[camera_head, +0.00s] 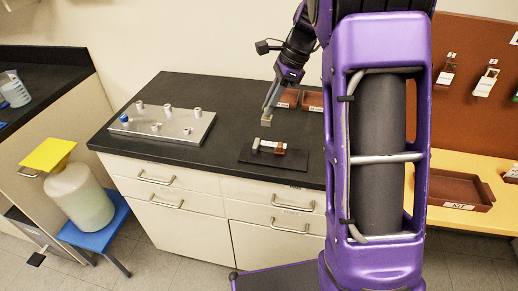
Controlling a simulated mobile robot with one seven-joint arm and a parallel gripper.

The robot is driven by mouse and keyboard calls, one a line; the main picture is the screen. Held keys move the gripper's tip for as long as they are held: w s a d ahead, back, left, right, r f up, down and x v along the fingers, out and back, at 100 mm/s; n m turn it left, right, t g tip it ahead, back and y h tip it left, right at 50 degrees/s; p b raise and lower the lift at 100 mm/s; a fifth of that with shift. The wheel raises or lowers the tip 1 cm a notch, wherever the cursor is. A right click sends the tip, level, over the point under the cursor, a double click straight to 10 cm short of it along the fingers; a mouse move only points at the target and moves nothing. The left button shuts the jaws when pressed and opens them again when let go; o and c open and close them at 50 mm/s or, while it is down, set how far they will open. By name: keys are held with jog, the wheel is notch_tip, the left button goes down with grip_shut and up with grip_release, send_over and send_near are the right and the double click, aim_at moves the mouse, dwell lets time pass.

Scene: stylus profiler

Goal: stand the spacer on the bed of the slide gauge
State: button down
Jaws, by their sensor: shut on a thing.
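My gripper (268,112) points down over the black bench top, at the end of my purple arm. It is shut on the spacer (266,121), which looks like a small tan-grey block at the fingertips. The slide gauge (270,147) is on a dark base plate, just below and in front of the spacer in the picture. It has a pale bed and a red-brown block on its right part. A gap shows between the spacer and the gauge. The fingers' exact grip on the spacer is too small to make out.
A metal plate (180,135) with several upright cylinders, one of them blue, lies left on the bench. Red-brown trays (288,98) stand behind my gripper. My arm column hides the bench's right side. Another tray (455,190) sits on the yellow bench at right.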

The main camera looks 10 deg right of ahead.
jog(key=shift+w+a, duration=0.1)
jog(key=shift+a, duration=0.1)
jog(key=b, duration=0.1)
send_over(267, 150)
notch_tip(267, 150, down, 10)
jog(key=shift+r, duration=0.1)
jog(key=shift+f, duration=0.25)
jog(key=c, duration=0.8)
grip_release()
jog(key=shift+c, duration=0.2)
jog(key=shift+r, duration=0.25)
jog(key=p+v, duration=0.1)
jog(key=v, duration=1.1)
